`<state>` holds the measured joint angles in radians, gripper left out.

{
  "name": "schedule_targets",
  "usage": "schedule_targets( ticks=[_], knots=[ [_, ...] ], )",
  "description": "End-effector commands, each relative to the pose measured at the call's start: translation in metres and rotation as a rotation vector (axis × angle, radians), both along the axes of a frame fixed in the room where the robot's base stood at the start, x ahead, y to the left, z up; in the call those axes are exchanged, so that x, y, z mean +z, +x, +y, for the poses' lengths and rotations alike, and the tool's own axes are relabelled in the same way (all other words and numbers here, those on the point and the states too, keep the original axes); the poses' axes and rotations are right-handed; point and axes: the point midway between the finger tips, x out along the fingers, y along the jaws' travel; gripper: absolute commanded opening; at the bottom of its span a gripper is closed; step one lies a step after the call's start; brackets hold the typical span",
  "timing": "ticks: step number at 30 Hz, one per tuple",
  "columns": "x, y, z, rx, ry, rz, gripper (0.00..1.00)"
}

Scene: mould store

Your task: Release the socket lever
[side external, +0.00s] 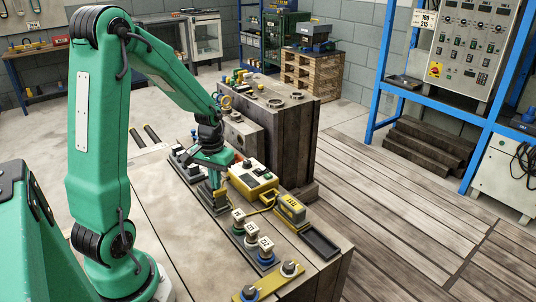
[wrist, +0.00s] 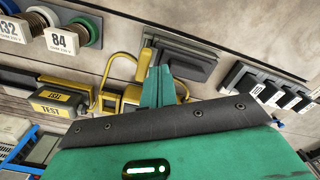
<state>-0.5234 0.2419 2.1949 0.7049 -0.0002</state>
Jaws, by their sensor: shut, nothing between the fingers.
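A dark grey socket housing (wrist: 188,50) lies on the bench in the wrist view. It has a flat grey lever-like part (wrist: 190,70) along its near side; whether this is raised or latched I cannot tell. In the side view the socket (side external: 212,197) is small and partly hidden by my gripper (side external: 214,183). My gripper also shows in the wrist view (wrist: 153,62), its green fingers shut and empty. The fingertips are at the left end of the socket, close to the lever; contact cannot be told.
A yellow control box (side external: 253,179) and a yellow plug marked TEST (side external: 290,208) stand right of my gripper, with yellow cable between. Several numbered connectors (side external: 239,218) stand nearer the camera. A row of dark blocks (side external: 185,160) lies behind. A black tray (side external: 320,243) is empty.

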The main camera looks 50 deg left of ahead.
Motion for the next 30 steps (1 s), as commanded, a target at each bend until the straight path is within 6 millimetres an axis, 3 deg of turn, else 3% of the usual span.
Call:
schedule_targets(
  ticks=[30],
  knots=[
    [-0.003, 0.0, -0.011, -0.002, 0.0, 0.0, 0.0]
  ],
)
